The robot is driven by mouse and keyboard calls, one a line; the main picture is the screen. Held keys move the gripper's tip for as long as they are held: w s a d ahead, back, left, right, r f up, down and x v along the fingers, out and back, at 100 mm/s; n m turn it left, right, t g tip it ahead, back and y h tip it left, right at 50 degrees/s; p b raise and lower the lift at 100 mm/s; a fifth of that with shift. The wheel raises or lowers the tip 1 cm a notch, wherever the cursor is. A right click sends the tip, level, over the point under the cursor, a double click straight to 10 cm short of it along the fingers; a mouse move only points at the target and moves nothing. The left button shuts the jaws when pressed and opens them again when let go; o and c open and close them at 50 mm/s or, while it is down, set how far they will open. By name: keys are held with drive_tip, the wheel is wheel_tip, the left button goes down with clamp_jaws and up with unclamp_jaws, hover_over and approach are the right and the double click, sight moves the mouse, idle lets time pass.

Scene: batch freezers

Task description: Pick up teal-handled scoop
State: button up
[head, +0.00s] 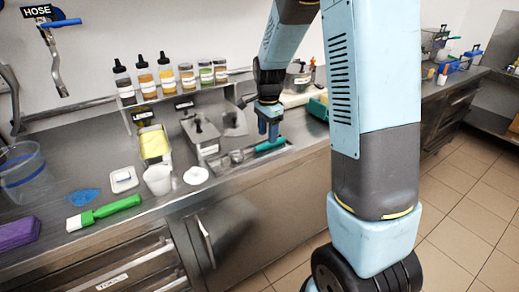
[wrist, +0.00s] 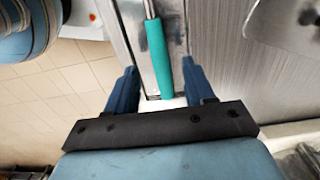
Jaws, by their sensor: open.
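The teal-handled scoop (head: 270,144) lies at the front edge of the steel counter, by the recessed wells, in the head view. In the wrist view its teal handle (wrist: 158,60) runs up and down the picture, and a thin metal shaft leads off the top edge. The scoop's bowl is not clear in either view. My gripper (head: 268,136) points down over the handle. In the wrist view my gripper (wrist: 158,80) is open, with one blue finger on each side of the handle and gaps between. I cannot tell how far above it the fingertips are.
A row of capped bottles (head: 165,76) stands on a shelf behind. A white jug (head: 158,180), a white lid (head: 196,175) and a green-handled brush (head: 104,213) lie left of my gripper. A grey lid (head: 235,122) leans close behind it. Tiled floor is open at right.

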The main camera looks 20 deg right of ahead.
sight(260, 148)
drive_tip(key=shift+w+f, duration=0.1)
drive_tip(key=shift+f, duration=1.85)
clamp_jaws()
